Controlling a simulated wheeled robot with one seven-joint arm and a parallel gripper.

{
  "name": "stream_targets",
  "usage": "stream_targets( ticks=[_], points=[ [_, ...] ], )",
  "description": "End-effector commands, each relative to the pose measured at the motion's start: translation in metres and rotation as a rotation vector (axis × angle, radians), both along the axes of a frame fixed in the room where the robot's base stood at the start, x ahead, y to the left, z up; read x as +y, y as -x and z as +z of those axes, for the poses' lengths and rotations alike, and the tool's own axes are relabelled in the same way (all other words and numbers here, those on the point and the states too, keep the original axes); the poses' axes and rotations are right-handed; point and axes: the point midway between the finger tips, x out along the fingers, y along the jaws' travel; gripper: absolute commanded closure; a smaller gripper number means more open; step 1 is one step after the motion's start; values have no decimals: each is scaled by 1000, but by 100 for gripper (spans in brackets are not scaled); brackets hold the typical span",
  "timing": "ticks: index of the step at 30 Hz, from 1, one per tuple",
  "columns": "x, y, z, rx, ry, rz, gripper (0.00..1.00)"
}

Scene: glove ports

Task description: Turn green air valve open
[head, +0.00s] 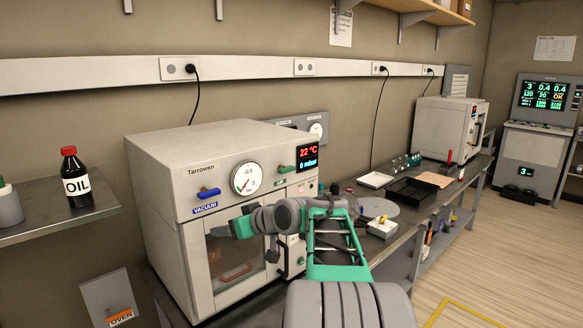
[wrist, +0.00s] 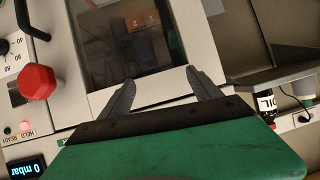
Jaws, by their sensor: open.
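The green air valve (head: 281,182) is a small green handle on the upper front panel of the Tarrowen vacuum oven (head: 225,157), right of the round dial and above a green label. My gripper (head: 220,231) is in front of the oven door, below and left of the green valve, with its fingers pointing left. In the wrist view my gripper (wrist: 164,88) is open, with nothing between its two grey fingers, and the dark door window (wrist: 135,45) is behind them. The green valve does not show in the wrist view.
A blue vacuum valve handle (head: 208,193) sits left of the dial (head: 245,178). A red knob (wrist: 36,82) shows on the panel in the wrist view. An oil bottle (head: 76,178) stands on the left shelf. A black tray (head: 412,190) lies on the bench to the right.

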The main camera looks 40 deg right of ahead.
Motion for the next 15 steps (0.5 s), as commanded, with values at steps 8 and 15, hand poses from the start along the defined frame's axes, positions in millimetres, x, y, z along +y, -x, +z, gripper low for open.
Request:
stream_targets(
  ticks=[8, 15],
  points=[
    [-196, 60, 96, -452, 44, -74, 27],
    [-203, 41, 106, -488, 49, -70, 27]
  ],
)
